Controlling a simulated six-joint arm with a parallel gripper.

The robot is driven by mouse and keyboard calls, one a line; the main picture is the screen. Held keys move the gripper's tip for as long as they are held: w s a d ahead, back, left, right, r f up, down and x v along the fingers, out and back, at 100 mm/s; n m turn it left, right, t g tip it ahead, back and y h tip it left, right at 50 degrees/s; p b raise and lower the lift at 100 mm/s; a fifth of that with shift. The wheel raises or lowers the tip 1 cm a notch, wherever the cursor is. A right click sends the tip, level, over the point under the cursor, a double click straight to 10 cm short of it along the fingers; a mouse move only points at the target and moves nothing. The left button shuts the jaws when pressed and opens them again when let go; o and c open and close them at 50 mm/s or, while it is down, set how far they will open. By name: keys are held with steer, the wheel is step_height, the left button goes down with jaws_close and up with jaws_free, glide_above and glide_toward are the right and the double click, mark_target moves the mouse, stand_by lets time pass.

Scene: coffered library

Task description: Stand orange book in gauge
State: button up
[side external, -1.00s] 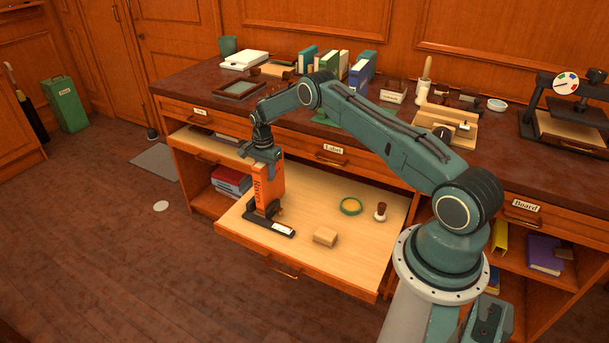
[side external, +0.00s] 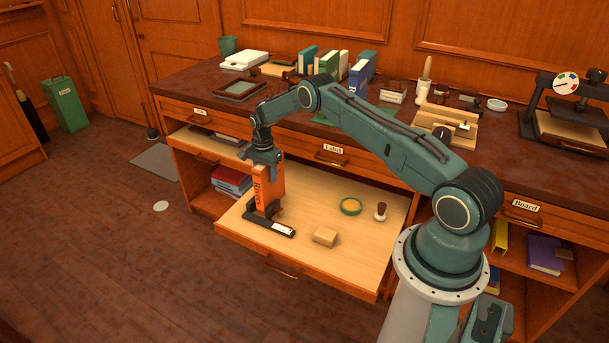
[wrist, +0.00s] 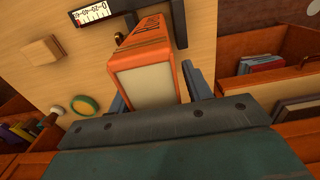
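The orange book (side external: 268,188) is upright on or just above the black gauge (side external: 257,219) on the pulled-out light wood board; I cannot tell whether its bottom edge touches. My gripper (side external: 265,158) is above the book with its fingers on either side of the top end, shut on it. In the wrist view, the book (wrist: 148,80) shows its pale page end between the blue-grey fingers (wrist: 157,90). The gauge's white scale (wrist: 92,13) lies beyond the book, and the book hides part of the gauge.
The desk edge is behind my gripper. Red books (side external: 232,181) lie in the shelf at left.

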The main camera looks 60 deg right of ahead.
steer(key=shift+o, duration=0.7)
steer(key=shift+s+f, duration=0.1)
steer(key=shift+r, duration=3.1)
steer(key=shift+r, duration=0.1)
